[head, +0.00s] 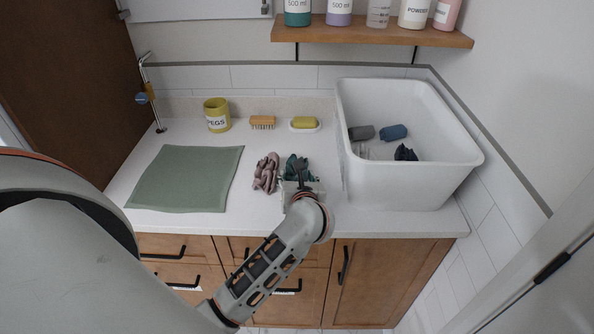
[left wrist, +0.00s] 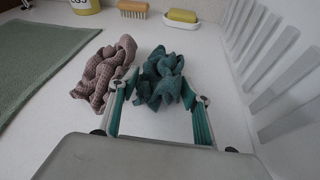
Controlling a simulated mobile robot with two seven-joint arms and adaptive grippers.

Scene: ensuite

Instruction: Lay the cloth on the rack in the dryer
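A crumpled teal cloth (head: 297,167) lies on the white counter, partly hidden by my left gripper in the head view. A crumpled mauve cloth (head: 266,172) lies just left of it. In the left wrist view, my left gripper (left wrist: 159,92) is open, its fingertips on either side of the near part of the teal cloth (left wrist: 160,75); I cannot tell if they touch it. The mauve cloth (left wrist: 104,72) is outside the left finger. In the head view my left gripper (head: 301,182) points at the teal cloth. No dryer or rack is recognisable. My right gripper is not in view.
A green mat (head: 185,178) lies on the left. A pegs cup (head: 216,114), brush (head: 262,122) and soap dish (head: 304,127) stand behind. A shelf (head: 370,32) with bottles hangs above.

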